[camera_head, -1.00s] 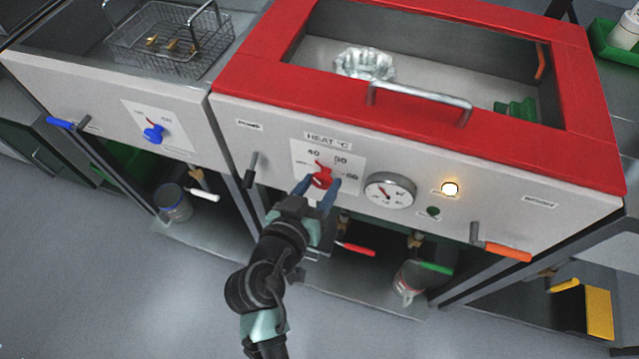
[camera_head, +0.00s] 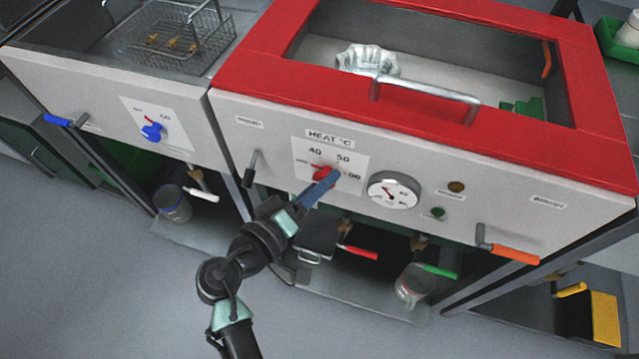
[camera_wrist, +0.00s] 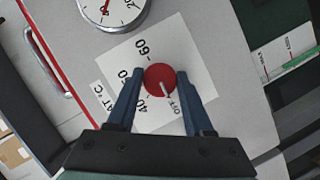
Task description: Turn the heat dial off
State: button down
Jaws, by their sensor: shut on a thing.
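The red heat dial (camera_head: 320,173) sits on a white scale plate on the front panel, under the "HEAT °C" label. It also shows in the wrist view (camera_wrist: 158,77), where its white pointer line is turned toward the OFF mark (camera_wrist: 174,107). My gripper (camera_wrist: 158,83) is shut on the dial, with one blue finger on each side of it. In the head view my gripper (camera_head: 326,179) is rolled, and its fingers hide part of the dial. The amber lamp (camera_head: 456,186) on the panel is dark.
A round gauge (camera_head: 393,192) is right of the dial. A green button (camera_head: 437,213) and an orange-handled lever (camera_head: 512,254) are further right. A black lever (camera_head: 251,169) is left of the dial. The red-framed lid with its bar handle (camera_head: 425,91) is above.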

jog(key=shift+n, duration=0.3)
dwell(0.4)
jog(key=shift+c, duration=1.4)
grip_release()
jog(key=v, duration=1.3)
jog(key=shift+f, duration=0.15)
jog(key=shift+w, duration=0.1)
